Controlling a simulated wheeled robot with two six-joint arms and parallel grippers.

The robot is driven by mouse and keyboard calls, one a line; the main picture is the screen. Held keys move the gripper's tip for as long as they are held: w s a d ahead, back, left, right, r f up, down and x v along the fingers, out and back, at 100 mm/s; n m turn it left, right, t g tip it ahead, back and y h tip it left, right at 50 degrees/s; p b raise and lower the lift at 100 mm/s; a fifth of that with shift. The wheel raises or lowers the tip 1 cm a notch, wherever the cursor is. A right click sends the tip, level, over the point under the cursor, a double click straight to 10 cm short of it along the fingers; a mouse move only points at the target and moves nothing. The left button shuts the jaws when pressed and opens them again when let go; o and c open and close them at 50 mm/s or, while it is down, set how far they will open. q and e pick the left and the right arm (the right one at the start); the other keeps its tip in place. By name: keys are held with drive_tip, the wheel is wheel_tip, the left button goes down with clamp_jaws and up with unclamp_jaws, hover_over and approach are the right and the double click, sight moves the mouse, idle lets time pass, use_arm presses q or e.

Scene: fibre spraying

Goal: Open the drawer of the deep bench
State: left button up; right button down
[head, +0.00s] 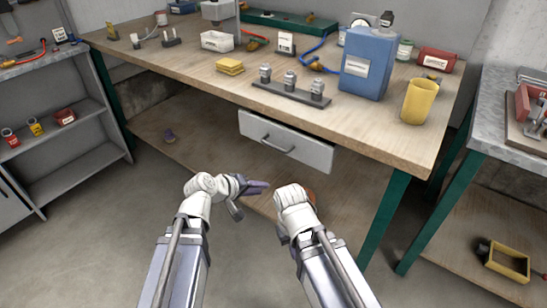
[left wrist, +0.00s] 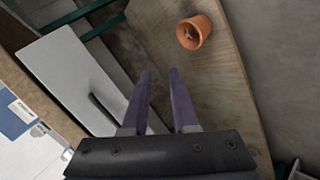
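The deep bench (head: 215,85) has a wooden top and dark green legs. Its light grey drawer (head: 310,150) sits under the front edge and looks shut, with a dark bar handle (head: 278,147). In the left wrist view, the drawer front (left wrist: 75,70) and handle (left wrist: 103,113) lie left of the fingers. My left gripper (head: 250,198) is in front of and below the drawer, apart from the handle. Its two purple fingers (left wrist: 160,72) are spread with nothing between them. My right arm reaches up beside it; its fingers are hidden behind its wrist.
Below is a wooden lower shelf with an orange pot (left wrist: 194,32). On the bench top are a blue container (head: 368,65), a yellow cup (head: 418,102) and a rack of metal pieces (head: 290,97). A grey shelf unit (head: 85,160) stands left, another bench (head: 500,110) right.

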sight(273, 146)
use_arm(q)
drive_tip(key=w+r+n+t+h, duration=0.2)
drive_tip(key=w+r+n+t, duration=0.35)
drive_tip(key=r, duration=0.35)
drive_tip(key=shift+n, duration=0.25)
drive_tip(key=shift+b+x, duration=0.8)
drive_tip(key=shift+x, duration=2.9)
drive_tip(key=shift+s+d+f, duration=0.1)
drive_tip(key=shift+s+f, duration=0.05)
drive_tip(key=shift+f, duration=0.05)
drive_tip(key=shift+c, duration=0.4)
clamp_jaws()
